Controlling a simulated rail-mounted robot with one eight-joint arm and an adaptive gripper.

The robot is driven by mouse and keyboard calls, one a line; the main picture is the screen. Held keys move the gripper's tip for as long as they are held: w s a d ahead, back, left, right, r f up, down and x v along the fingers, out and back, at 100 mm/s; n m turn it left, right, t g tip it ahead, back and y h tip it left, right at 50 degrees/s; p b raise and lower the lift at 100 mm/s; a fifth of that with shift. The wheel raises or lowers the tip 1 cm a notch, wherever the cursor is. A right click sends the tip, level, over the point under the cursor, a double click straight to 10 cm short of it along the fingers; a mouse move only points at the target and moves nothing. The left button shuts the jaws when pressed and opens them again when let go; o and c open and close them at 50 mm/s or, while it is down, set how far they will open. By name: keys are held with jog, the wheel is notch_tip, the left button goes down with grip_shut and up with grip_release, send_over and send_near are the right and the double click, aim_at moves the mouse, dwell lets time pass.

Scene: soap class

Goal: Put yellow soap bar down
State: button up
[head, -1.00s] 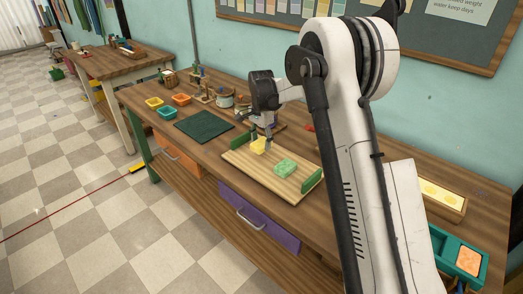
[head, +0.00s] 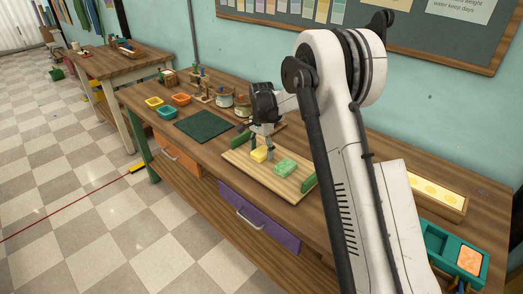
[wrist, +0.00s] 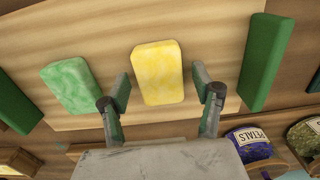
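The yellow soap bar (head: 259,155) lies on the pale wooden board (head: 238,166), to the left of a marbled green soap bar (head: 286,167). In the wrist view the yellow soap bar (wrist: 158,73) is between the two fingers of my gripper (wrist: 161,88). A gap shows on each side of it, so the gripper looks open around the bar. The green bar (wrist: 79,86) is outside the left finger in that view. In the head view my gripper (head: 263,146) is low over the board, right at the yellow bar, and partly hides its surroundings.
Green end pieces (head: 308,184) stand at the board's ends. A dark green mat (head: 203,125) lies to the left. Small bowls (head: 180,99) and jars (head: 225,100) stand behind it. A teal tray (head: 437,243) with an orange bar is at the far right.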

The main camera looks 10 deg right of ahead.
aim_at(262, 151)
jog(key=shift+r, duration=0.1)
notch_tip(262, 151, up, 12)
jog(key=s+r+n+t, duration=0.2)
jog(key=s+r+n, duration=0.1)
jog(key=s+r, duration=0.7)
jog(key=s+r+n+t, duration=0.2)
jog(key=s+n, duration=0.1)
jog(key=s, duration=0.8)
jog(key=s+r+n+t, duration=0.1)
jog(key=s+r+n, duration=0.15)
jog(key=s, duration=0.95)
jog(key=s+f+n+t, duration=0.2)
jog(key=s+f, duration=0.3)
jog(key=s, duration=0.5)
jog(key=shift+s+n+p, duration=0.4)
jog(key=shift+n, duration=0.05)
jog(key=shift+s+d+f, duration=0.1)
